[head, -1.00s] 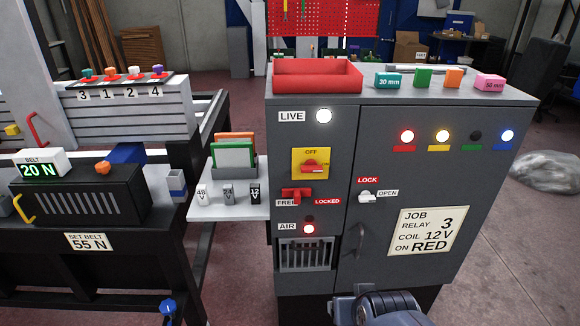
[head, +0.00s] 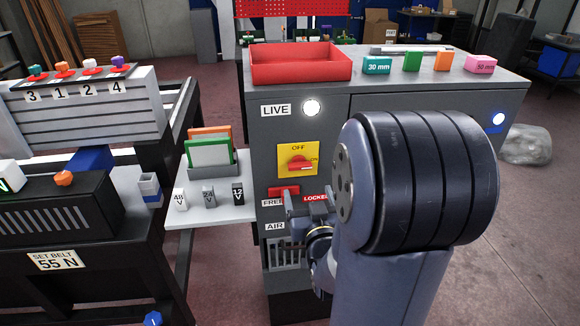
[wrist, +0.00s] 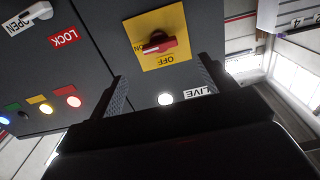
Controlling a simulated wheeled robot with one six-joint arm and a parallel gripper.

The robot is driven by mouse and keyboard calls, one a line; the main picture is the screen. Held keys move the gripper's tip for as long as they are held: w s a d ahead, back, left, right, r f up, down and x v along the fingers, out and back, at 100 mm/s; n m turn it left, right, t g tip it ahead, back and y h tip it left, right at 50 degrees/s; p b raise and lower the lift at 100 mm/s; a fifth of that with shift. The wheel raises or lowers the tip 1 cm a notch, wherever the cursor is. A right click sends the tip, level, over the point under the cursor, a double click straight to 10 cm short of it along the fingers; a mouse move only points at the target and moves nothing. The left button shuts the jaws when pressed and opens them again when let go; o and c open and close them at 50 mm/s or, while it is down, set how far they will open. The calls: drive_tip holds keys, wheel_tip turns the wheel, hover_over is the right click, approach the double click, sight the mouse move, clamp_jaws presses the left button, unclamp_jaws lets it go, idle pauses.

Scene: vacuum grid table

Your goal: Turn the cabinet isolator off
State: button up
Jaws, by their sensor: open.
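The cabinet isolator is a red rotary handle (head: 300,163) on a yellow plate (head: 285,150) on the grey cabinet's front. OFF is printed above it and ON at its right. The handle lies level, one end toward ON. The white lamp (head: 312,107) beside the LIVE label is lit. My gripper (head: 310,208) is in front of the cabinet, below the isolator. In the wrist view, turned upside down, my gripper (wrist: 163,78) has its fingers spread apart and empty. There the red handle (wrist: 160,42) lies beyond the fingertips, apart from them.
A red FREE/LOCKED lever (head: 283,191) sits just below the isolator, partly behind my gripper. My arm hides much of the right door. A red tray (head: 300,72) and several coloured blocks stand on top. A side shelf (head: 215,210) with cards and relays stands at left.

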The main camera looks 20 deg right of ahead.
sight(301, 169)
drive_tip(key=p+x, duration=0.2)
drive_tip(key=x, duration=0.8)
drive_tip(key=shift+w+p, duration=0.25)
drive_tip(key=shift+p, duration=0.15)
drive_tip(key=shift+c, duration=0.3)
drive_tip(key=c, duration=0.9)
